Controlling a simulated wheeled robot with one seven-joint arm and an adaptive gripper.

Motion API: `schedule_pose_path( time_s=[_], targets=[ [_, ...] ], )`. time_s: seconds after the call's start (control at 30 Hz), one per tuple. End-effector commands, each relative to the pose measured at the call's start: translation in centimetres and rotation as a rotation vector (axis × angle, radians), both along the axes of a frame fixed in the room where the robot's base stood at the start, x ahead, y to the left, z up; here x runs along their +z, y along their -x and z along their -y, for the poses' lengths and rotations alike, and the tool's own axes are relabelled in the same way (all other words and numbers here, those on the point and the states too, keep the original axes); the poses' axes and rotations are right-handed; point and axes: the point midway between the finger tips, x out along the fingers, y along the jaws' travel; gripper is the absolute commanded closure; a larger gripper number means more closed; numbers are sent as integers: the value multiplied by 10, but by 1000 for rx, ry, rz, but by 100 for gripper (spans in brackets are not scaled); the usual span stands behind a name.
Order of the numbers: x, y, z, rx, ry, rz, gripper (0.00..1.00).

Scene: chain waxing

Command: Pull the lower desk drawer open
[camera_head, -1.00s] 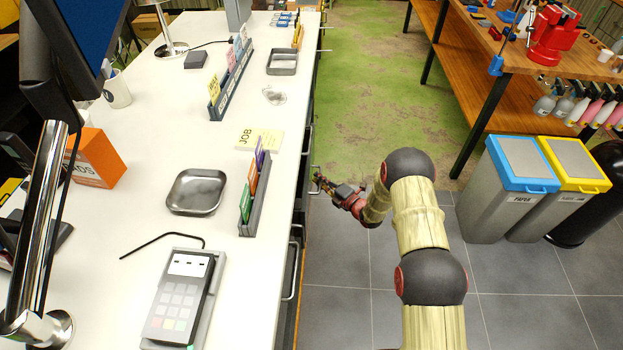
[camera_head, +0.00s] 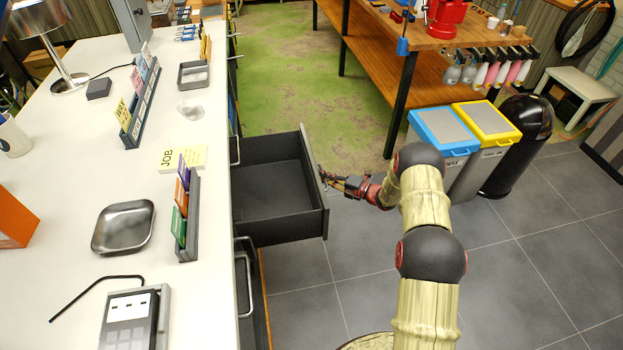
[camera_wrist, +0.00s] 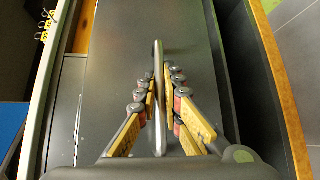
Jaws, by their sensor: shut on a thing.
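The dark grey desk drawer (camera_head: 275,190) stands well open from the white desk's right side in the head view, its inside empty. My gripper (camera_head: 322,178) is at the drawer's outer front. In the wrist view, my gripper (camera_wrist: 160,100) has its fingers on both sides of the drawer's slim metal handle (camera_wrist: 158,62) and is shut on it. The grey drawer front (camera_wrist: 205,60) fills the middle of that view. The handle is mostly hidden in the head view.
The white desktop (camera_head: 170,235) holds a metal tray (camera_head: 123,227), a card rack (camera_head: 188,225) and a card terminal (camera_head: 135,320). Another handle (camera_head: 246,280) is on the desk's near side. Blue-lidded (camera_head: 443,128) and yellow-lidded (camera_head: 487,122) bins stand beyond my arm. Tiled floor is clear at right.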

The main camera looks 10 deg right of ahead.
Motion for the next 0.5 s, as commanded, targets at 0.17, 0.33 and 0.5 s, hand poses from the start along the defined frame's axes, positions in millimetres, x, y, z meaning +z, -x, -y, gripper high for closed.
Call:
schedule_pose_path(
  time_s=[0.17, 0.33, 0.5],
  targets=[
    [-2, 1, 7, 0, 1, -2, 100],
    [-2, 1, 7, 1, 1, -2, 100],
    [-2, 1, 7, 0, 1, -2, 90]
  ],
)
